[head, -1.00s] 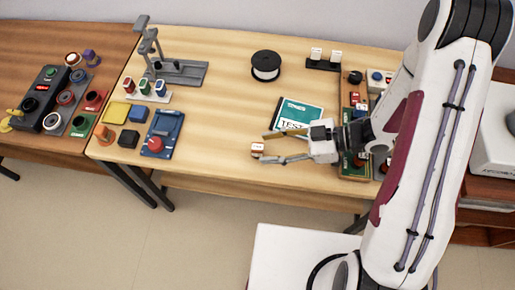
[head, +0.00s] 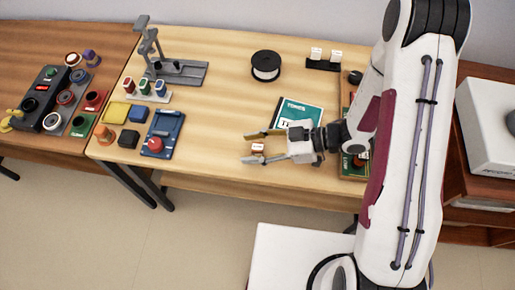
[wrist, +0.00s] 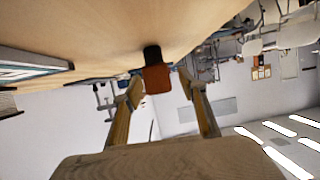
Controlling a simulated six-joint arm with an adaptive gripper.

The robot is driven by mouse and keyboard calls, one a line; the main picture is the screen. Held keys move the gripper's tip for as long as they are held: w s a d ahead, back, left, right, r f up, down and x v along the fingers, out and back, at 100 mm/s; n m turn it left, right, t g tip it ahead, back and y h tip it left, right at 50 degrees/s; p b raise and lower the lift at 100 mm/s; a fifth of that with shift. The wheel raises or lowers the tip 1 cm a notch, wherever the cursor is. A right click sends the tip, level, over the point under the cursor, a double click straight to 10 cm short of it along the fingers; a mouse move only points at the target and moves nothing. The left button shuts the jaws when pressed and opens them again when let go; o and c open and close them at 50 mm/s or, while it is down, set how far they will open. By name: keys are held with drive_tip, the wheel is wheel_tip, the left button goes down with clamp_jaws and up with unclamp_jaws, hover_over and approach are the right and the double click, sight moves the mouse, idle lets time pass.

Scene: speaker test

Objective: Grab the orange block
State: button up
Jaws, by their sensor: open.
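The orange block (head: 258,148) is small, with a pale top, and sits near the front edge of the light wooden table. My gripper (head: 248,147) is open, with its fingers pointing left.
A teal-and-white book (head: 297,114) lies just behind my gripper. A black spool (head: 265,66) stands farther back. A blue tray (head: 163,133) with a red button is to the left, with clear table (head: 212,130) between. The table's front edge is close.

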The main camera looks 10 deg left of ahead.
sight(253, 146)
idle(0.3)
clamp_jaws()
drive_tip(key=shift+r, duration=0.2)
drive_tip(key=shift+r, duration=4.8)
